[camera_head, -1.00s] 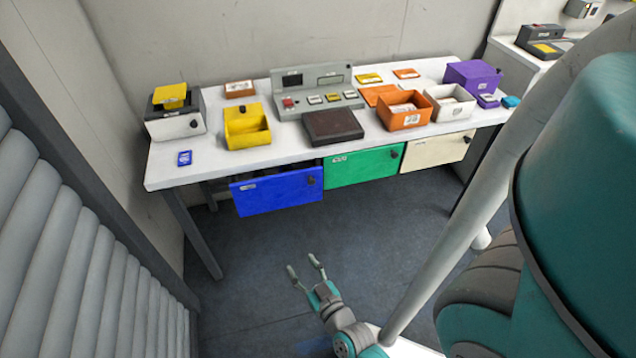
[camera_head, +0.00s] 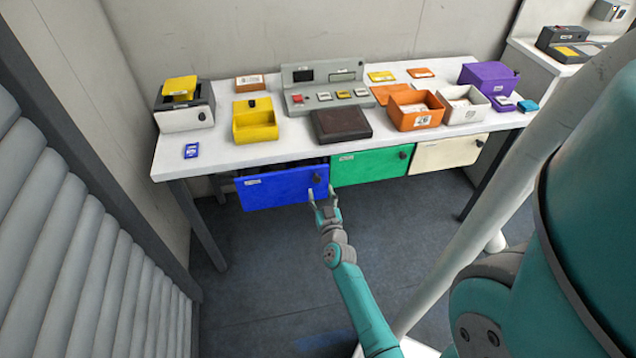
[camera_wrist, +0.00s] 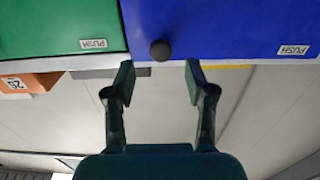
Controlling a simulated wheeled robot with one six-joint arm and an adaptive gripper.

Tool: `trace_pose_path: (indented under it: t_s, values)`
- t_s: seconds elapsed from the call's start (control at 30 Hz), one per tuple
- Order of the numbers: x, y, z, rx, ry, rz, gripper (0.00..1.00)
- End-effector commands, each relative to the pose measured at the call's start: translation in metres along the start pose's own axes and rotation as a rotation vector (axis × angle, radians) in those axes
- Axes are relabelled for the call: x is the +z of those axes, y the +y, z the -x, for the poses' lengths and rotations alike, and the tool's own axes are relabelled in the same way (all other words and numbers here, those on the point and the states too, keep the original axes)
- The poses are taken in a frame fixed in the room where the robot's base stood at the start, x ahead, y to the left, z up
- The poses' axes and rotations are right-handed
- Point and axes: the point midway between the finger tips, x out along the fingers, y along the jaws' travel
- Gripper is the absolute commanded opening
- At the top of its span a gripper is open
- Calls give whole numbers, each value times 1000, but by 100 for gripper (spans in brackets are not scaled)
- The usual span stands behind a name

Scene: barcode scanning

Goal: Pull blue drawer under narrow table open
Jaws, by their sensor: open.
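The blue drawer (camera_head: 283,187) hangs under the left part of the narrow white table (camera_head: 225,151). It stands a little forward of the green drawer, with a dark gap above its front. Its dark round knob (camera_head: 317,178) is near its right edge. My gripper (camera_head: 323,194) is at the right end of the blue drawer front, by the knob. In the wrist view the blue drawer (camera_wrist: 235,30) fills the upper right, and the knob (camera_wrist: 160,50) lies between the open fingertips of my gripper (camera_wrist: 160,75). I see no finger contact with the knob.
A green drawer (camera_head: 368,168) and a cream drawer (camera_head: 445,155) are to the right under the same table. Bins and devices stand on the tabletop. A grey ribbed surface (camera_head: 60,240) is at the left. The floor (camera_head: 260,270) before the drawers is clear.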

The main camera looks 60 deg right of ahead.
Motion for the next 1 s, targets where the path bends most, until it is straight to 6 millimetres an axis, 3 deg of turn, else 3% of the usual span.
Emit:
trace_pose_path:
  t_s: [0.1,0.3,0.77,0.9,1.0]
  values:
    - [0,0,-22,0,1,0,55]
    - [0,0,-45,-1,1,0,55]
    - [0,0,-54,-1,0,0,55]
    - [0,0,-54,-1,0,0,20]
    - [0,0,-54,-1,0,0,0]
